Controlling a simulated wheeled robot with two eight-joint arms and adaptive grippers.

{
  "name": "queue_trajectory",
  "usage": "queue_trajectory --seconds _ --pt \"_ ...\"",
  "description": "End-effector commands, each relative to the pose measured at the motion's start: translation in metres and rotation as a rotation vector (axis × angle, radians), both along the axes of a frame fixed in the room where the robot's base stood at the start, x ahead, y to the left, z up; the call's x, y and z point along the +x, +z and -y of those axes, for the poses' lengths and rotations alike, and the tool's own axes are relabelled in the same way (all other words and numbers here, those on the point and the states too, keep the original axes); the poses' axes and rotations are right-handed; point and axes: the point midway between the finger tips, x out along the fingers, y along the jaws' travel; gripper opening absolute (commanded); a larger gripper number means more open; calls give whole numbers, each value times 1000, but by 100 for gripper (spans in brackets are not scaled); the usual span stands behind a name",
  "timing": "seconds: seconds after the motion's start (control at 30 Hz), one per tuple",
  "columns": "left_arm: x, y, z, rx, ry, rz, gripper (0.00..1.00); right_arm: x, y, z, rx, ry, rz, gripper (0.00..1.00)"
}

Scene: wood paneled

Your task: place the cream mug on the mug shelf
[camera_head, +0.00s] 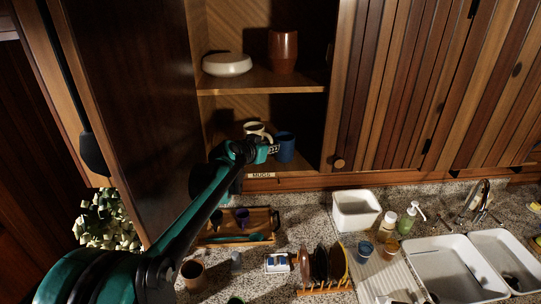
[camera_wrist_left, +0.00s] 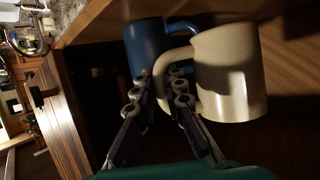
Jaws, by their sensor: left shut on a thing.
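The cream mug (camera_head: 252,128) is inside the open cabinet, at the lower shelf (camera_head: 298,172) labelled "MUGS". It looks upright, and my arm hides its lower part in the head view. My left gripper (camera_head: 270,149) reaches into the cabinet. In the left wrist view the gripper (camera_wrist_left: 161,88) is shut on the handle of the cream mug (camera_wrist_left: 234,75). I cannot tell whether the mug's base touches the shelf. A blue mug (camera_head: 286,147) stands on the shelf to the right; it also shows in the left wrist view (camera_wrist_left: 147,45), close beside the gripper. My right gripper is not in view.
The upper shelf (camera_head: 262,79) holds a white bowl (camera_head: 227,64) and a brown cup (camera_head: 283,51). The open cabinet door (camera_head: 125,100) stands left of my arm. Below, the counter holds a wooden tray (camera_head: 262,222), a plate rack (camera_head: 325,289), a white bin (camera_head: 356,210) and a sink (camera_head: 455,262).

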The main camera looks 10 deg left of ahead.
Motion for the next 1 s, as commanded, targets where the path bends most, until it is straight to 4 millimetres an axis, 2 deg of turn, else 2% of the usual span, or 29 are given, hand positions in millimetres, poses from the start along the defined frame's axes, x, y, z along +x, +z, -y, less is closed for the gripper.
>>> queue_trajectory --seconds 0.3,0.73,0.77,0.8,1.0 --pt "1 -38 -1 0 0 1 0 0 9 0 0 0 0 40" --pt "1 -46 -1 0 0 0 0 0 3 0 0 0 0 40" --pt "1 -45 -1 -1 0 0 18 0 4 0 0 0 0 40" --pt "1 -45 -1 -1 0 0 29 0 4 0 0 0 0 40" --pt "1 -44 -1 -1 0 0 31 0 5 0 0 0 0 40"
